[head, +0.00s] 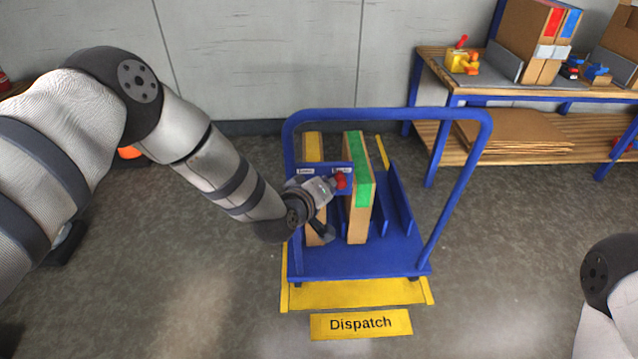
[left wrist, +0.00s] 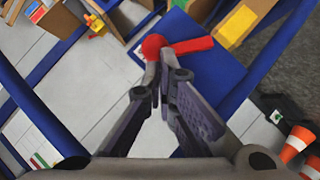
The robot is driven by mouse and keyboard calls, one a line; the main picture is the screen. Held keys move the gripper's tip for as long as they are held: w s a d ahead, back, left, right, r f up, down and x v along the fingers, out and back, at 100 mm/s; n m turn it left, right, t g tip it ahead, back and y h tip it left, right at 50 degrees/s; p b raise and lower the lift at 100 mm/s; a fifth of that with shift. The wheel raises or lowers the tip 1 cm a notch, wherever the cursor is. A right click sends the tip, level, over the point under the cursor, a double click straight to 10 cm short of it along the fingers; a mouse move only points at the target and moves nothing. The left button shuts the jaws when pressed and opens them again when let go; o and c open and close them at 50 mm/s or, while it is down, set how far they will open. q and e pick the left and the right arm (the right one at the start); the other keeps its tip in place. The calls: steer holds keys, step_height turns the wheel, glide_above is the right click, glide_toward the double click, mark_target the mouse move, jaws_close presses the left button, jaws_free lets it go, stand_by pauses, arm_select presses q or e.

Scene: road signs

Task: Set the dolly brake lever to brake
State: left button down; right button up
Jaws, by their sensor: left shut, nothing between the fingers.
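The blue dolly (head: 400,262) stands on the floor, with a blue lever plate (head: 327,184) on its near left side. My right gripper is out of view.
A yellow-taped box (head: 313,147) and a green-taped box (head: 357,225) stand on the dolly. A yellow Dispatch sign (head: 361,324) lies in front. A workbench (head: 500,85) with boxes stands at the back right. The floor right of the dolly is clear.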

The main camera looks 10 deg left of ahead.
arm_select(q)
steer(key=shift+s+a+r+p, duration=0.1)
steer(key=shift+r+p, duration=0.3)
steer(key=shift+r, duration=0.25)
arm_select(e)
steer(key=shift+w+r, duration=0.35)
